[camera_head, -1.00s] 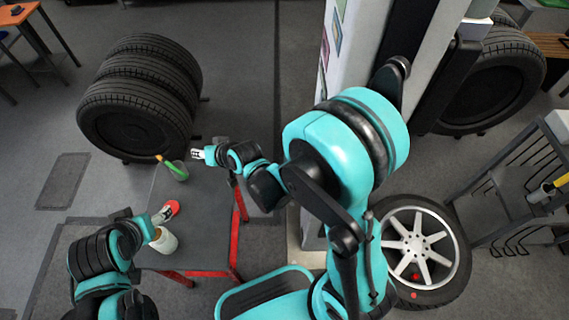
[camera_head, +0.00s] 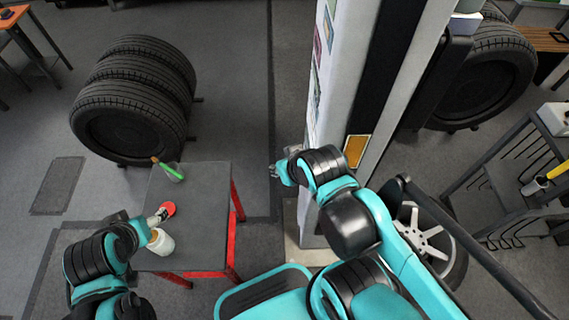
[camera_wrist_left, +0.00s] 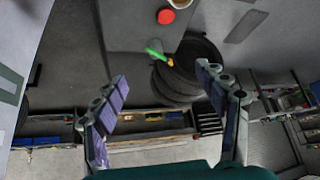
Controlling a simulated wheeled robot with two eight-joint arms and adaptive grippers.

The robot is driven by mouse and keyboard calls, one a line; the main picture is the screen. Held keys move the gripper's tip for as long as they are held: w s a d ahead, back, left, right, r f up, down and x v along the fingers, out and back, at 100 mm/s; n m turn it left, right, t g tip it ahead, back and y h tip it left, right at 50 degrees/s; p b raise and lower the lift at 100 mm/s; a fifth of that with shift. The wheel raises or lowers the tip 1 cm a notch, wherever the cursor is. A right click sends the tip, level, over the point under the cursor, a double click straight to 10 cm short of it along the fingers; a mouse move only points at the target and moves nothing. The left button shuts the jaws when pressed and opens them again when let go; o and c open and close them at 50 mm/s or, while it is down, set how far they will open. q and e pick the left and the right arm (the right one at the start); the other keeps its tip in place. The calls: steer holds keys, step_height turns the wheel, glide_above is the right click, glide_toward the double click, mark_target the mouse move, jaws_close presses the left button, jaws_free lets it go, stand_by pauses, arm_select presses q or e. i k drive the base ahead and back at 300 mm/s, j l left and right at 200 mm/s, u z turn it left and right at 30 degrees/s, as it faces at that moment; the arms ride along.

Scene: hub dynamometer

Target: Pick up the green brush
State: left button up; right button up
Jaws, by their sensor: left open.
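The green brush (camera_head: 167,169) stands slanted at the far left corner of the grey table, its lower end by what looks like a small grey cup. In the left wrist view the green brush (camera_wrist_left: 154,48) lies beyond the fingertips, well apart from them. My left gripper (camera_head: 158,217) is above the near part of the table, over the red disc and white container in the picture. Its fingers (camera_wrist_left: 165,85) are spread and empty. My right gripper (camera_head: 276,170) is right of the table, away from the brush; its fingers are too small to read.
The grey table (camera_head: 205,200) has red legs. On it are a red disc (camera_head: 169,208) and a white container (camera_head: 161,243). Stacked tyres (camera_head: 133,105) stand behind the table. A white pillar (camera_head: 335,90) rises at the right. The table's right half is clear.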

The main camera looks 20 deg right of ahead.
mark_target(159, 162)
steer(key=k, duration=0.25)
steer(key=k+z, duration=0.15)
steer(key=z, duration=0.25)
steer(key=k+z, duration=0.1)
steer(key=z, duration=0.35)
steer(key=k+l+z, duration=0.15)
steer(key=z, duration=0.25)
steer(key=k+j+z, duration=0.1)
steer(key=j, duration=0.35)
steer(key=k+j+z, duration=0.1)
steer(key=j, duration=0.3)
steer(key=k+j+z, duration=0.15)
steer(key=j, duration=0.3)
steer(key=k+j+z, duration=0.1)
steer(key=j, duration=0.3)
steer(key=k+j+z, duration=0.1)
steer(key=j, duration=0.25)
steer(key=k, duration=0.1)
